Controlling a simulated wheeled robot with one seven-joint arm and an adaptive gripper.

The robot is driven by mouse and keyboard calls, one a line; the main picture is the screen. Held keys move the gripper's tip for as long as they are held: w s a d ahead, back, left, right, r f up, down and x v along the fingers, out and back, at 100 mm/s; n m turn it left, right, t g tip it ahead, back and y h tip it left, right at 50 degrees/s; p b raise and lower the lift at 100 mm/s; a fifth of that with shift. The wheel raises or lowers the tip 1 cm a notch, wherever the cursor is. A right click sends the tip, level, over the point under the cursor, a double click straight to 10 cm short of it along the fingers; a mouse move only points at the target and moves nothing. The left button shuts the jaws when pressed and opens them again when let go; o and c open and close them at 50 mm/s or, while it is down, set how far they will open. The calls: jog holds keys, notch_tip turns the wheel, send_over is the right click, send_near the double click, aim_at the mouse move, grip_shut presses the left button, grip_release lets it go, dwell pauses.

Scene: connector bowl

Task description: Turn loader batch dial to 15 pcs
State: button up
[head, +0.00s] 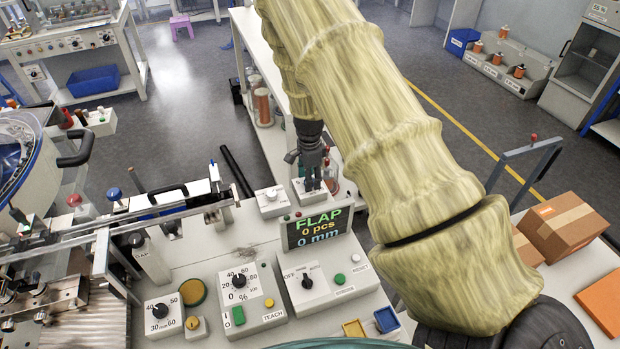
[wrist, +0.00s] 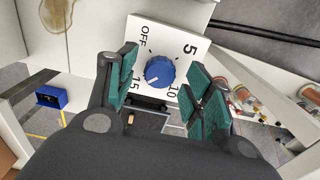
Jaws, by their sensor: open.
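The batch dial is a blue knob (wrist: 159,72) on a white plate (wrist: 172,38) marked OFF, 5, 10 and 15 in the wrist view. My gripper (wrist: 164,82) is open, with one green-padded finger on each side of the knob. A gap shows between knob and pads. In the head view my gripper (head: 311,170) points down over the white dial box (head: 300,190), and hides the knob there. The display (head: 318,229) beside it reads FLAP, 0 pcs, 0 mm.
Another white knob box (head: 270,202) stands just left of the dial box. Nearer are a percent dial panel (head: 252,297), a selector panel (head: 322,288) and a timer box (head: 163,315). A metal rail (head: 120,228) runs at left; cardboard boxes (head: 567,226) sit at right.

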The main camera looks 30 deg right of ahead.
notch_tip(320, 180, up, 12)
jog(key=shift+f, duration=0.2)
dwell(0.7)
